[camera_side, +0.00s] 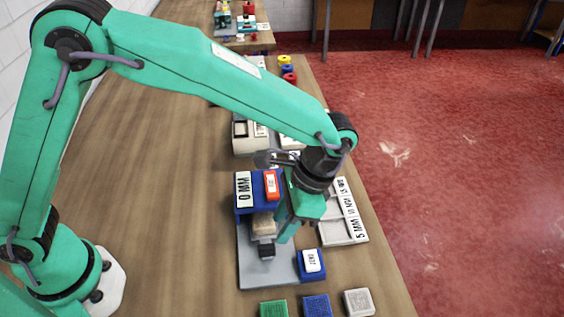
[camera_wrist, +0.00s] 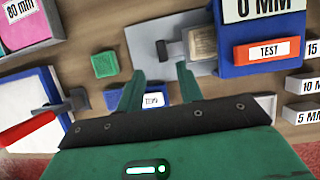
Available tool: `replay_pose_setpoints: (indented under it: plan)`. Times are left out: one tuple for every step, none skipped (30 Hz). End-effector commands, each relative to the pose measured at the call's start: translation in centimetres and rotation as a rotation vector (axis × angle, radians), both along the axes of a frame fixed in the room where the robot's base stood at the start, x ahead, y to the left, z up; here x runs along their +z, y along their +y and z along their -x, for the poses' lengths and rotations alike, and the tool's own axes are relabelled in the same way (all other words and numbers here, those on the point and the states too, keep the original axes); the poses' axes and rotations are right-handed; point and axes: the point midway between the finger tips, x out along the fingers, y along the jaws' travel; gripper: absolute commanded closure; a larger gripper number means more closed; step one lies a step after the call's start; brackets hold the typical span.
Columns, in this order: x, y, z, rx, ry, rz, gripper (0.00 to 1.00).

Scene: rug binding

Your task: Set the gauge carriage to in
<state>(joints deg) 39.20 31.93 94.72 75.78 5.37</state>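The gauge is a grey base plate (camera_side: 252,270) with a blue housing (camera_side: 243,210); in the wrist view the housing (camera_wrist: 238,70) carries a "0 MM" sign (camera_wrist: 264,8) and an orange "TEST" block (camera_wrist: 268,51). What looks like the carriage, a beige block (camera_side: 263,224) with a dark knob (camera_side: 266,251), lies on the plate against the housing. It also shows in the wrist view (camera_wrist: 203,45). My gripper (camera_side: 283,238) is open and empty; in the wrist view its fingertips (camera_wrist: 158,72) are apart, short of the knob. The gripper hides part of the housing in the side view.
A blue block with a white label (camera_side: 312,262) sits beside the plate. Green (camera_side: 273,309), blue (camera_side: 316,306) and grey (camera_side: 358,302) blocks line the front. The table at left is clear.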

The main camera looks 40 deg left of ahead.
Motion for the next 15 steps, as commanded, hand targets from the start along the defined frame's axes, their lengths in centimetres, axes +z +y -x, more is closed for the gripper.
replay_pose_setpoints:
  plan:
    - [-0.1,-0.1,0.0,-0.001,0.002,-0.001,0.64]
    - [-0.1,-0.1,0.0,-0.001,0.002,-0.001,0.64]
    - [-0.1,0.0,0.0,-0.001,0.001,0.0,0.64]
    - [-0.1,0.0,0.0,-0.001,0.001,0.0,0.64]
    - [-0.1,0.0,0.0,-0.001,0.001,0.0,0.64]
    - [-0.2,0.0,0.0,-0.001,0.001,0.0,0.64]
    - [-0.2,0.0,0.1,-0.001,0.001,0.0,0.64]
    - [-0.3,0.1,0.1,-0.001,0.001,0.0,0.64]
    - [-0.5,0.1,0.1,0.0,0.001,-0.001,0.64]
    - [-0.7,0.2,0.2,0.0,0.001,-0.001,0.64]
    - [-0.8,0.2,0.2,0.0,0.001,-0.001,0.64]
    - [-1.1,0.3,0.3,0.0,0.002,-0.001,0.64]
    - [-1.4,0.4,0.4,0.0,0.002,-0.001,0.64]
    - [-1.7,0.5,0.5,0.0,0.002,-0.001,0.64]
    - [-2.1,0.6,0.6,0.0,0.003,-0.001,0.64]
